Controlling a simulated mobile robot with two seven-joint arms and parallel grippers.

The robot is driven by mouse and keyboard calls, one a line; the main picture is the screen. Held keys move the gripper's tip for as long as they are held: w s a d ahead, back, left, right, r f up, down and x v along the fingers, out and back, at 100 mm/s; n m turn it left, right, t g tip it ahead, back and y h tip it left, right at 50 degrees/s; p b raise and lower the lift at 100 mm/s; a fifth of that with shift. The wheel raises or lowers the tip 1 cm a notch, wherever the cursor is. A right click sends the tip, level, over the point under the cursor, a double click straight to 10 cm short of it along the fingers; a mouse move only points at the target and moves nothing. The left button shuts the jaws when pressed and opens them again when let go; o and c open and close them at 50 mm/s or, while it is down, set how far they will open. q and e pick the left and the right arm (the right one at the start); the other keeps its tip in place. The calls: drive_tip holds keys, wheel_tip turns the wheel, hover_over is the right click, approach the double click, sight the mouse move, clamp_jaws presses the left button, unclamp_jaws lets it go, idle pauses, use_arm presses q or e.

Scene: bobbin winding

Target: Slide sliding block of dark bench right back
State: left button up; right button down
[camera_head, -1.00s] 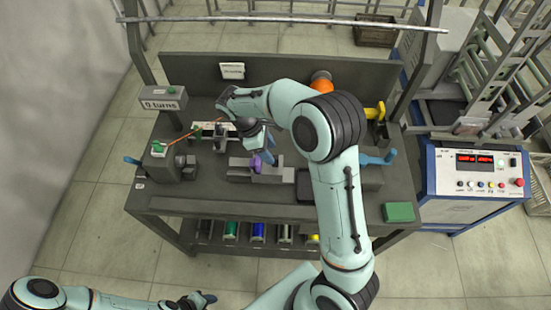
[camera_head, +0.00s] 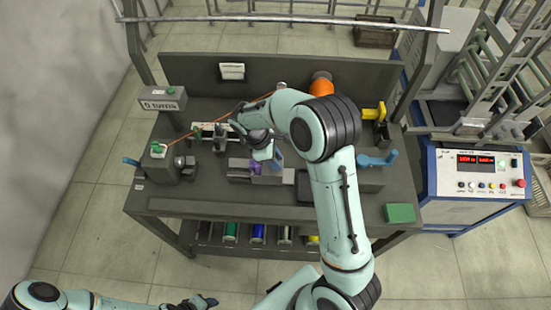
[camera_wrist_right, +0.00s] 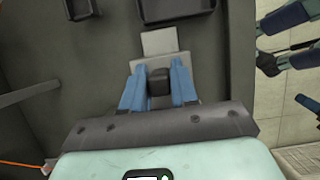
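The dark bench (camera_head: 160,207) fills the middle of the head view. My right gripper (camera_head: 270,160) points down at this assembly. In the right wrist view the blue fingers of the right gripper (camera_wrist_right: 160,78) stand on both sides of a dark knob (camera_wrist_right: 160,85) on a grey block (camera_wrist_right: 158,42). Whether they press on the knob cannot be made out. My left gripper (camera_head: 203,301) is low at the bottom edge, away from the bench, its opening unclear.
A dark tray (camera_head: 307,187) and a green pad (camera_head: 400,213) lie to the right. An orange wire (camera_head: 205,128) crosses the left side of the bench. Coloured spools (camera_head: 257,233) sit on the shelf below.

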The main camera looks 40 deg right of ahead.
drive_tip(key=s+d, duration=0.2)
drive_tip(key=shift+s+d+b, duration=0.15)
drive_tip(key=shift+d+b, duration=0.2)
drive_tip(key=c, duration=1.2)
unclamp_jaws()
use_arm(q)
drive_tip(key=shift+s+f, duration=0.45)
drive_tip(key=shift+f, duration=0.05)
use_arm(e)
drive_tip(key=shift+o, duration=1.2)
use_arm(q)
drive_tip(key=shift+w+r+p, duration=0.8)
drive_tip(key=shift+w+r, duration=0.25)
drive_tip(key=shift+r, duration=0.05)
use_arm(e)
drive_tip(key=v, duration=1.3)
drive_tip(key=shift+r, duration=0.25)
drive_tip(key=shift+d, duration=0.1)
